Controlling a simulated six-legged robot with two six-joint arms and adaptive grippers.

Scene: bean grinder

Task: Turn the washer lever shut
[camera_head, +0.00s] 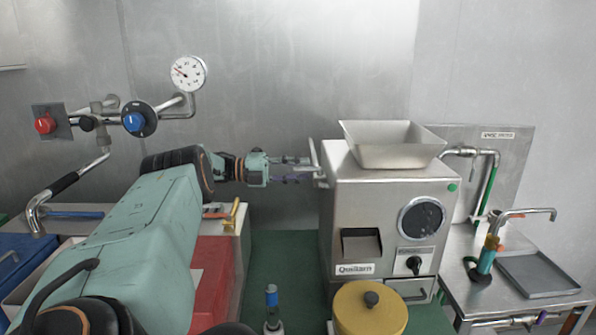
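My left gripper (296,171) reaches in from the left to the left side of a steel grinder (385,215). Its two fingers show apart, one above the other, with the tips close to an upright metal bar (315,158) on the grinder's side. I cannot tell whether they touch it. No part is labelled as the washer lever. On the right, a wall pipe with a green handle (486,190) stands beside a steel panel. A curved tap (522,212) with a teal and orange body (488,255) stands on a steel counter. My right gripper is not in view.
A yellow lidded canister (370,310) stands in front of the grinder. A blue-topped upright item (271,302) stands to its left.

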